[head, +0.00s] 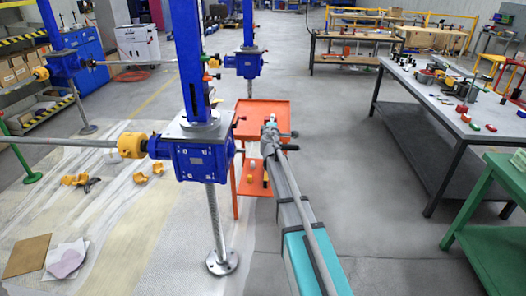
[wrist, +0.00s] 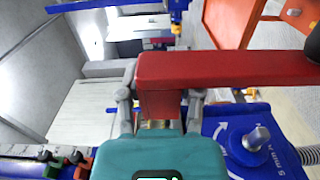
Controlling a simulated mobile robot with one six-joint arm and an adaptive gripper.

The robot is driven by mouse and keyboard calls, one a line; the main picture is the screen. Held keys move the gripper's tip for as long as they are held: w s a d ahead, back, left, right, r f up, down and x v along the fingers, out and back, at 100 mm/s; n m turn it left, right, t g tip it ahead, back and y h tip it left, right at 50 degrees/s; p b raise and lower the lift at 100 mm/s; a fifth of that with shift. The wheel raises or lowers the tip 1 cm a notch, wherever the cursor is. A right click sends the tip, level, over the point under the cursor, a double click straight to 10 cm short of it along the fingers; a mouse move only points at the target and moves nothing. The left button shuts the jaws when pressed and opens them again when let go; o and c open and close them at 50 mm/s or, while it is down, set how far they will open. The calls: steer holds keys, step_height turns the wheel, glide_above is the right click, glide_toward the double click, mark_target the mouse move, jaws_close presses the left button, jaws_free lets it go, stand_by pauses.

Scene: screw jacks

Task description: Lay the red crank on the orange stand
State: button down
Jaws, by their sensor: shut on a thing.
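The red crank (wrist: 225,78) spans the wrist view as a thick red bar, with a dark knob at its right end. My gripper (wrist: 160,122) is shut on the crank near the bar's left end. In the head view my gripper (head: 269,136) is beside the blue jack and in front of the orange stand (head: 262,106); the red bar is hard to make out there. The stand's top tray is partly covered by my arm. Orange panels of the stand (wrist: 228,18) show at the top of the wrist view.
A blue screw jack (head: 203,158) stands just left of my gripper, and its bare shaft (wrist: 256,138) shows in the wrist view. Small items lie on the stand's lower shelf. A grey workbench (head: 440,105) and a green bench (head: 490,215) stand at the right. Floor between is clear.

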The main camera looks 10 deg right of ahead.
steer(key=shift+r+p, duration=1.5)
steer(key=shift+r, duration=0.55)
steer(key=shift+d, duration=0.1)
